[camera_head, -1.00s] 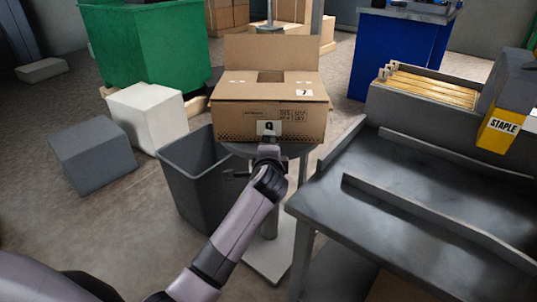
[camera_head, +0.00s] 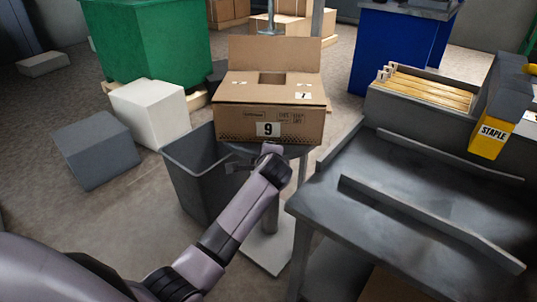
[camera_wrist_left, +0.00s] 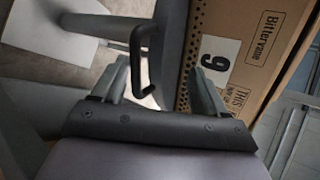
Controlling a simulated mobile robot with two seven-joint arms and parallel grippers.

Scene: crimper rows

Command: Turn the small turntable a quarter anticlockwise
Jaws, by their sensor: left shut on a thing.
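A small round grey turntable (camera_head: 232,149) stands on a post, with a cardboard box (camera_head: 250,118) on it. The box's near side bears a "9" label. A dark loop handle (camera_head: 236,167) juts from the turntable's rim; it also shows in the left wrist view (camera_wrist_left: 143,38). My left gripper (camera_wrist_left: 158,70) is at the near rim, just below the box label, shut on the handle, with one finger on each side of it. In the head view my wrist hides the fingers. My right gripper is not in view.
A dark grey bin (camera_head: 188,175) stands close to the left of the post. A dark metal table (camera_head: 390,215) with raised rails is close on the right. A white block (camera_head: 150,112), a grey block (camera_head: 95,150) and a green container (camera_head: 155,45) are further left.

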